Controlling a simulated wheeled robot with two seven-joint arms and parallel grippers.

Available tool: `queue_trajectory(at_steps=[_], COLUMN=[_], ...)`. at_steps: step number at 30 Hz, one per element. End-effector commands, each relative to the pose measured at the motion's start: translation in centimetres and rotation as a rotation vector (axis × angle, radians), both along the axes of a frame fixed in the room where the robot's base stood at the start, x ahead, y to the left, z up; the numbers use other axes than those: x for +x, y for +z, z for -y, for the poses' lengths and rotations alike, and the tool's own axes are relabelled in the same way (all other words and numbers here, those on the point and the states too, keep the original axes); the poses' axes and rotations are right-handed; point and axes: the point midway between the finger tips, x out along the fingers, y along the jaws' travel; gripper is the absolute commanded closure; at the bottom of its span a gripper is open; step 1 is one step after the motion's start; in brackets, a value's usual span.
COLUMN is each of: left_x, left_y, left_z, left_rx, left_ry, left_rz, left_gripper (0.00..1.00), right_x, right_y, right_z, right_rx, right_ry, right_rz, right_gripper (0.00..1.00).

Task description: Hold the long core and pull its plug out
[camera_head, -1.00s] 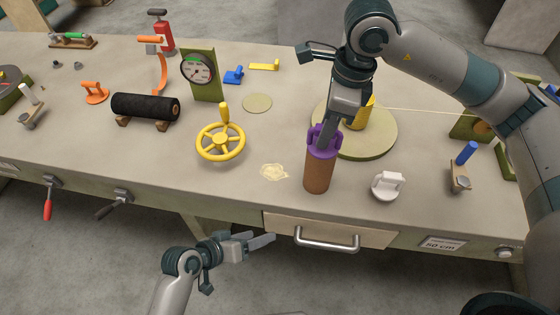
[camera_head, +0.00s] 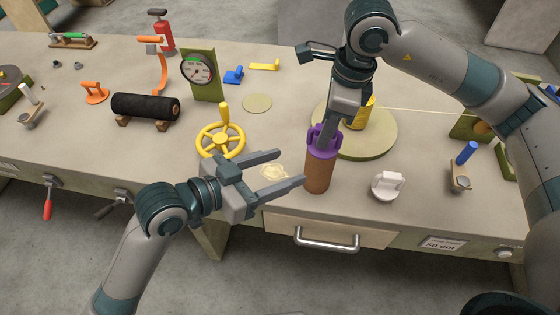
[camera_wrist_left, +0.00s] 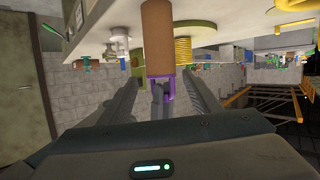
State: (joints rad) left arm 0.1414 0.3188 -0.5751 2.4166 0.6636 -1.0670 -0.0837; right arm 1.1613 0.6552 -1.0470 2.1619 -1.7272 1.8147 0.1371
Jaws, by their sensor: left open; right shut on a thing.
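The long core (camera_head: 318,174), a brown cylinder, stands upright near the front edge of the bench. Its purple plug (camera_head: 322,143) with a handle sits in its top. My right gripper (camera_head: 325,136) comes down from above and is shut on the plug's handle. My left gripper (camera_head: 291,168) is open and empty, its two fingers pointing at the core from the left, a short gap away. In the left wrist view the core (camera_wrist_left: 157,35) and plug (camera_wrist_left: 165,82) appear upside down, between the open fingers.
A yellow handwheel (camera_head: 220,142) stands left of my left gripper. A white handled piece (camera_head: 388,186) stands right of the core. A round green base (camera_head: 380,140) with a yellow spool (camera_head: 360,112) lies behind it. A drawer handle (camera_head: 326,240) sticks out in front.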

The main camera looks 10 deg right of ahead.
Motion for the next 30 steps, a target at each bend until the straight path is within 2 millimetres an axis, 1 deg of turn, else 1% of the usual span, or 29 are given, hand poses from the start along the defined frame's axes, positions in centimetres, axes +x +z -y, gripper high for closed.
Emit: queue_trajectory(at_steps=[1, 3, 6, 20, 26, 30], left_x=[0.1, 0.2, 0.2, 0.4, 1.0, 1.8], left_y=[0.6, 1.1, 1.5, 1.4, 1.0, 0.5], left_z=[0.1, 0.2, 0.3, 0.5, 1.6, 3.1], left_rx=[0.006, 0.01, 0.013, 0.012, 0.012, 0.01], left_ry=[-0.008, -0.014, -0.018, -0.017, -0.017, -0.017], left_rz=[0.026, 0.049, 0.064, 0.065, 0.064, 0.064], left_gripper=[0.43, 0.43, 0.43, 0.43, 0.43, 0.43], right_x=[0.0, 0.0, 0.0, 0.0, 0.0, 0.0], right_y=[0.0, 0.0, 0.0, 0.0, 0.0, 0.0], right_z=[0.0, 0.0, 0.0, 0.0, 0.0, 0.0], right_rx=[0.0, 0.0, 0.0, 0.0, 0.0, 0.0], right_ry=[0.0, 0.0, 0.0, 0.0, 0.0, 0.0], right_rz=[0.0, 0.0, 0.0, 0.0, 0.0, 0.0], right_gripper=[1.0, 1.0, 1.0, 1.0, 1.0, 1.0])
